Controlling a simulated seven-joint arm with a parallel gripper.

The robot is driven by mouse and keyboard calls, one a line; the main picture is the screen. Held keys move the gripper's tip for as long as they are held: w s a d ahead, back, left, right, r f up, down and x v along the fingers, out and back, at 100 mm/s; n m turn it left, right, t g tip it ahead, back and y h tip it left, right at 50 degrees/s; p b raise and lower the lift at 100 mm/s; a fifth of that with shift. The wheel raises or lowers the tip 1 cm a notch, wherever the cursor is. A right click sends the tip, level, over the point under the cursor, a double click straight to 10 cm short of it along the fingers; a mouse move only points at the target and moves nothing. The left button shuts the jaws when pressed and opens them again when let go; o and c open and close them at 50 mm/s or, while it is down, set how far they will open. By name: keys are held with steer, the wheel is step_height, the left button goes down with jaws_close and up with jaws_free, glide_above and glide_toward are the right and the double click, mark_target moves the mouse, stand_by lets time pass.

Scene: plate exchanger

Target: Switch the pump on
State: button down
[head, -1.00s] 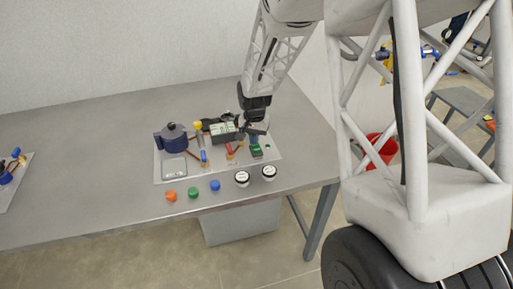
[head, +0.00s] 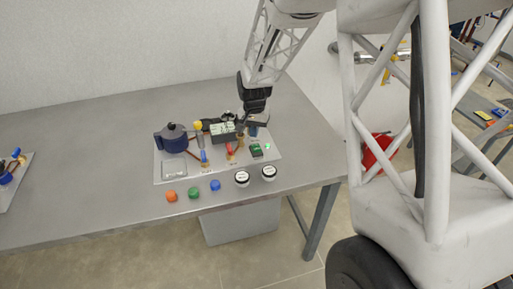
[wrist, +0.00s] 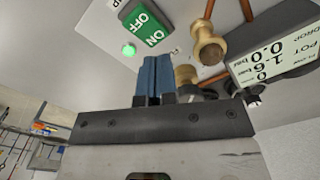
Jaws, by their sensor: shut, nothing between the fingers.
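The green pump switch (head: 256,150), marked ON and OFF, sits on the right part of the light panel (head: 172,172). It also shows in the wrist view (wrist: 152,27), where I cannot tell which way it is tilted. A small round lamp (wrist: 129,50) beside the switch glows bright green; it also shows in the head view (head: 267,146). My gripper (wrist: 155,62) is shut and empty, its blue fingers together. In the head view my gripper (head: 252,134) hangs just behind the switch, apart from it.
A display box (wrist: 278,55) with figures 1.6 and 0.0 bar stands close beside my gripper, near brass fittings (wrist: 207,45). A dark blue pot (head: 174,137) stands at the panel's left. Orange, green and blue caps (head: 193,192) and two round gauges (head: 242,178) line the front.

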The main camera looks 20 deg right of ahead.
mark_target(255, 145)
steer(key=shift+r, duration=1.8)
steer(key=s+a+r+n+t, duration=0.1)
steer(key=s+r, duration=0.5)
steer(key=s, duration=0.2)
steer(key=s+r+n, duration=0.2)
steer(key=s+r, duration=0.4)
steer(key=s, duration=0.3)
steer(key=s+a+r+n+t, duration=0.1)
steer(key=s+r+n, duration=0.1)
steer(key=s, duration=1.7)
steer(key=shift+s+r+n+t, duration=0.15)
steer(key=shift+r+n+t, duration=0.2)
steer(key=shift+r, duration=0.45)
